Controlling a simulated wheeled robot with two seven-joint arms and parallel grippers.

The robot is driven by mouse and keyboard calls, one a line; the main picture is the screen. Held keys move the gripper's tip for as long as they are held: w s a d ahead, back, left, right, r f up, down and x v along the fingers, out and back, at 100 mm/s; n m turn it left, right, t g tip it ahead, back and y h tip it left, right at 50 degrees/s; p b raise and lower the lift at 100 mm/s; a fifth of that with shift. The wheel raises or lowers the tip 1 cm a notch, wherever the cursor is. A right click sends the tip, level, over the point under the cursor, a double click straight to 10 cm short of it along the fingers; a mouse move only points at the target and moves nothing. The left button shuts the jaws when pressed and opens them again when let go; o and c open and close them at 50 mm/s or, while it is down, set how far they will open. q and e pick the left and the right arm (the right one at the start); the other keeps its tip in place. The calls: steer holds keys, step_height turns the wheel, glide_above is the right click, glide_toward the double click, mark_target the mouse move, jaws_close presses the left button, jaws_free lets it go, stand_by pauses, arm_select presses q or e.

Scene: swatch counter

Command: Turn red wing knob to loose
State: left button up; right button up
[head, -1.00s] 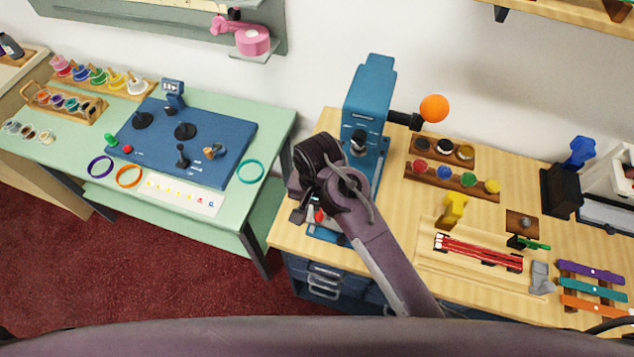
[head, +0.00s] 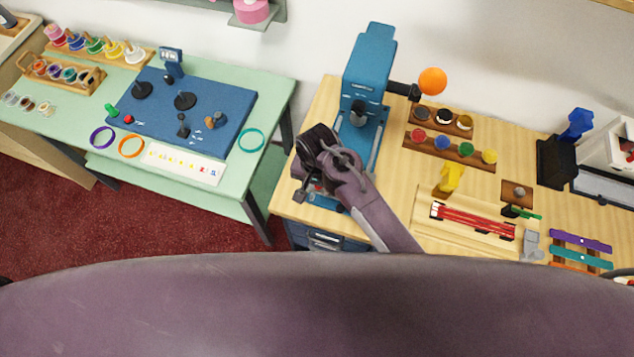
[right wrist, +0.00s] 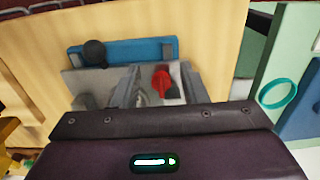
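The red wing knob (right wrist: 162,83) shows in the right wrist view on a grey block in front of a blue base plate (right wrist: 132,51). My right gripper (right wrist: 160,86) is open, with one grey finger on each side of the knob. I cannot tell whether either finger touches it. In the head view my right gripper (head: 308,190) is over the front of the blue press (head: 370,70), and the arm hides the knob there. My left gripper is in neither view.
A black ball handle (right wrist: 95,52) stands near the knob. On the wooden counter, right of the arm, are a paint pot rack (head: 450,150), a yellow clamp-like piece (head: 449,179) and a tray of red strips (head: 473,220). A green table (head: 235,185) stands to the left.

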steer(key=shift+w, duration=0.1)
jaws_close()
steer(key=n, duration=0.3)
steer(key=shift+d+n, duration=0.3)
steer(key=n, duration=0.4)
steer(key=shift+d+n, duration=0.25)
steer(key=shift+n, duration=0.05)
steer(key=n, duration=0.3)
steer(key=shift+w+d+n, duration=0.15)
steer(key=shift+d+n, duration=0.05)
steer(key=shift+n, duration=0.1)
steer(key=shift+w+d+n, duration=0.1)
steer(key=shift+w+n, duration=0.05)
steer(key=shift+n, duration=1.85)
steer(key=shift+r, duration=0.1)
